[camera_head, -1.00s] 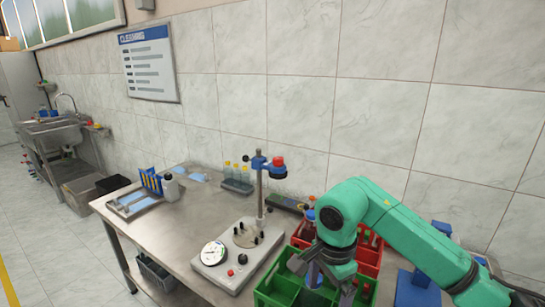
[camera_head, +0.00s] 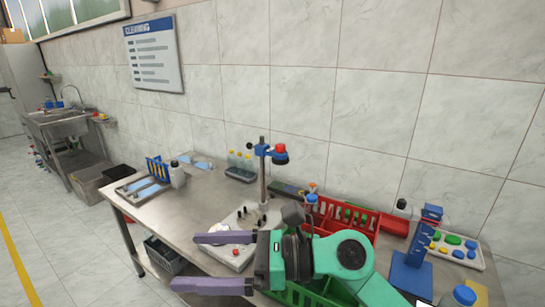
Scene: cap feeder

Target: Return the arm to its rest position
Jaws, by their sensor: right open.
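My right gripper (camera_head: 215,262) is in the lower middle of the head view, on the green arm that comes in from the lower right. Its two purple-grey fingers point left and stand wide apart with nothing between them. The gripper is in front of the table's front edge in the picture and covers part of the cap feeder station (camera_head: 243,217) and its dial. My left gripper is not in view.
A red crate (camera_head: 372,227) and a green crate (camera_head: 312,293) stand by the arm. A blue stand (camera_head: 411,274) and a tray of coloured caps (camera_head: 455,247) are at the right. A post with a red-topped blue head (camera_head: 264,170) rises behind the gripper.

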